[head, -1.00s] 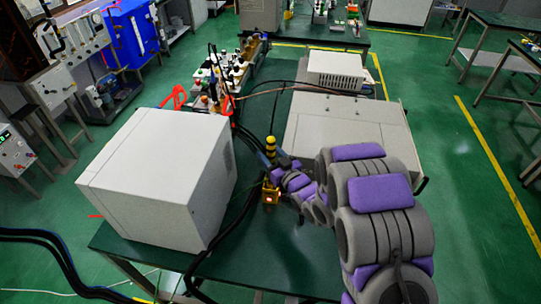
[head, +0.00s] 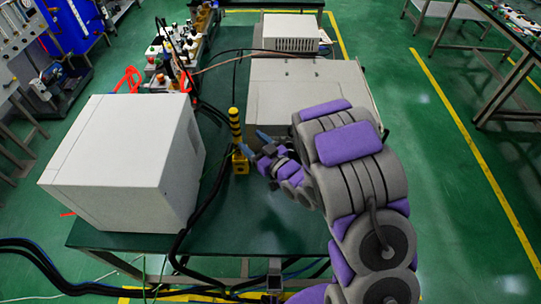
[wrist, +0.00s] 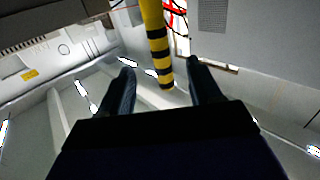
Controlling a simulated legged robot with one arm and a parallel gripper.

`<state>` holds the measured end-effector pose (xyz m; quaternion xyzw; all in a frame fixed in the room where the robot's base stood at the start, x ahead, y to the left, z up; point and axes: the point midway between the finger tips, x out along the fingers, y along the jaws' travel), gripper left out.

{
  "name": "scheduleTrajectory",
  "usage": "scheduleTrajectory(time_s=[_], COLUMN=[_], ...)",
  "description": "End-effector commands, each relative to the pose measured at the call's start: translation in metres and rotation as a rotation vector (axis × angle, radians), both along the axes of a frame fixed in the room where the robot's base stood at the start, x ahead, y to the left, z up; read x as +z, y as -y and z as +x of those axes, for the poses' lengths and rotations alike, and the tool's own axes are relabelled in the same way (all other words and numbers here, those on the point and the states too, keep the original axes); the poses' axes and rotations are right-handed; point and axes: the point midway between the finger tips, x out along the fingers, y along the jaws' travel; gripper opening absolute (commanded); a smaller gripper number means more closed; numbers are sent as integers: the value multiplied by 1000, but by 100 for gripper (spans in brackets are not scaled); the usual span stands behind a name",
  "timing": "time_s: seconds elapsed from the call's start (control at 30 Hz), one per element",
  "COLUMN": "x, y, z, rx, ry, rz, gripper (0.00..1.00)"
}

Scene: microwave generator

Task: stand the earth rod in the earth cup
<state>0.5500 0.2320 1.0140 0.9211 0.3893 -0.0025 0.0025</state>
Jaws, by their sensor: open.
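The earth rod (head: 235,122), yellow with black bands near its top, stands upright on the green table. Its lower end meets the yellow earth cup (head: 240,164) and appears to be inside it; the exact seating is hidden. My gripper (head: 256,143) is open just right of the rod, above the cup's height. In the wrist view, my open gripper (wrist: 160,66) has its two dark blue fingers on either side of the banded rod (wrist: 158,45), with gaps visible. The cup cannot be made out there.
A white microwave-like box (head: 125,165) stands left on the table (head: 270,225). A grey cabinet (head: 300,95) is behind my gripper, with a white vented unit (head: 290,32) beyond. Black cables (head: 200,195) run left of the cup. The front right tabletop is clear.

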Motion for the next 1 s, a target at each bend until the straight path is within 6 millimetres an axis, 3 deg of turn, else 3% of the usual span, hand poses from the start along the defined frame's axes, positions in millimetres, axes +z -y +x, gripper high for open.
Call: scheduleTrajectory(time_s=[0.8,1.0], x=[3,1], y=[53,58], z=[-51,-58], rx=[-3,-1], ry=[-2,-1], rz=[2,3], gripper=[63,63])
